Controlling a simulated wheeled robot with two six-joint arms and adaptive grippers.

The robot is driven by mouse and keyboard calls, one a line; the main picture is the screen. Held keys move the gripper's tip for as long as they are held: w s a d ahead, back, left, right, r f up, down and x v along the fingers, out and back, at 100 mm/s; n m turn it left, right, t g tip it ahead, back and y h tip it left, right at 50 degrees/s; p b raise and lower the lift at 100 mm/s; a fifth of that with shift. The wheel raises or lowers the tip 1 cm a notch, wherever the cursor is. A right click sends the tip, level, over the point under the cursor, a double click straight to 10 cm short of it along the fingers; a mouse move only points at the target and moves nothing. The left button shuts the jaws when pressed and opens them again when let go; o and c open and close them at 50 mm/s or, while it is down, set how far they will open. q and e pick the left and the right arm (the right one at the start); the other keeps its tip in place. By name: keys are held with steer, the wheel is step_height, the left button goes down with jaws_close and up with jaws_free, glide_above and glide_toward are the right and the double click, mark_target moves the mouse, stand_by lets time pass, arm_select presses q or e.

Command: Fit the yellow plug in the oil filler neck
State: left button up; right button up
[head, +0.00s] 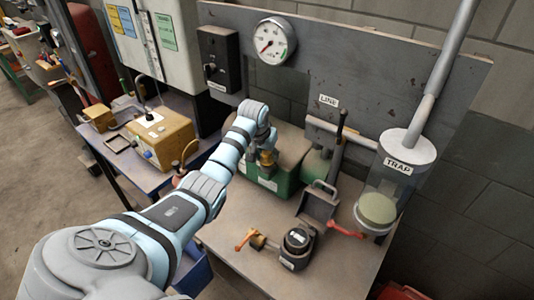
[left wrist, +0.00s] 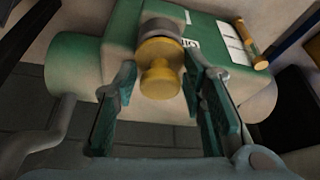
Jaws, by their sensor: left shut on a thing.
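The yellow plug (left wrist: 160,70) is between the fingers of my left gripper (left wrist: 158,82) in the left wrist view. That gripper is shut on it. In the head view, the left gripper (head: 264,146) and the plug (head: 267,158) are over the green machine (head: 285,183) on the bench. In the left wrist view, a grey round collar (left wrist: 162,27), which looks like the oil filler neck, lines up with the plug's far end. I cannot tell whether the plug is in it or only in front of it. My right gripper is not in view.
A glass trap (head: 387,190), a grey open bin (head: 318,203) and a red-handled valve part (head: 297,245) stand right of the machine. A gauge (head: 271,42) hangs on the back panel. A yellow-brown cylinder (left wrist: 251,43) lies on the machine's top.

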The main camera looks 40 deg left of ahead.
arm_select(q)
steer(key=shift+f, duration=0.5)
steer(key=o, duration=1.1)
steer(key=shift+r, duration=0.15)
steer(key=v, duration=1.2)
steer(key=shift+s, duration=0.1)
steer(key=shift+d, duration=0.1)
